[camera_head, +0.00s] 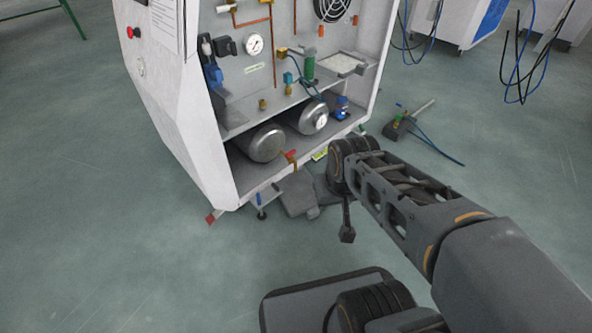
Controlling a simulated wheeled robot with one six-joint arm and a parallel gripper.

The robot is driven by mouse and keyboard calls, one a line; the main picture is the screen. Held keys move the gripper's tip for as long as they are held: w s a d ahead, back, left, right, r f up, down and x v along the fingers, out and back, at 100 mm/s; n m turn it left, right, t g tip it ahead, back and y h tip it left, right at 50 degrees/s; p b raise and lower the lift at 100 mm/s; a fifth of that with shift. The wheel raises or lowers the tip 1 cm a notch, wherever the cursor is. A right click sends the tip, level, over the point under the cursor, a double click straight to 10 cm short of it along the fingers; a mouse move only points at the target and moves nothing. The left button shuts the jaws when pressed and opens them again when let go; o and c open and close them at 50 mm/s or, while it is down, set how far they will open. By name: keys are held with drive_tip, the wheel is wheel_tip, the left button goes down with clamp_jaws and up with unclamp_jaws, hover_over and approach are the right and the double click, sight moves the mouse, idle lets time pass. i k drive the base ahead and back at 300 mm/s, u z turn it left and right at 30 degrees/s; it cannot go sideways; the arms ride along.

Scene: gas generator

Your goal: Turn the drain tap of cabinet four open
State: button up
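The white cabinet (165,120) stands open at the front, with two metal cylinders (262,143) on its lower level. A small red handle (290,154) on a brass-coloured fitting shows at the front lower edge, between the cylinders; it looks like the drain tap. I cannot read a number on the cabinet. My gripper (291,184) is low in front of this edge, just below the red handle. Its fingers are small and partly merge with the fitting, so I cannot tell whether they touch it or are open or shut.
Above are a round gauge (254,44), a green cylinder (308,65) and pipes. A grey device with a blue hose (398,126) lies on the floor to the right. Another white cabinet (460,18) stands at the back right.

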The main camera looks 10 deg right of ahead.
sight(290, 154)
drive_tip(key=z, duration=0.15)
drive_tip(key=k, duration=0.4)
drive_tip(key=u, duration=1.1)
drive_tip(key=i, duration=0.65)
drive_tip(key=z, duration=0.8)
drive_tip(key=i, duration=1)
drive_tip(key=z, duration=0.25)
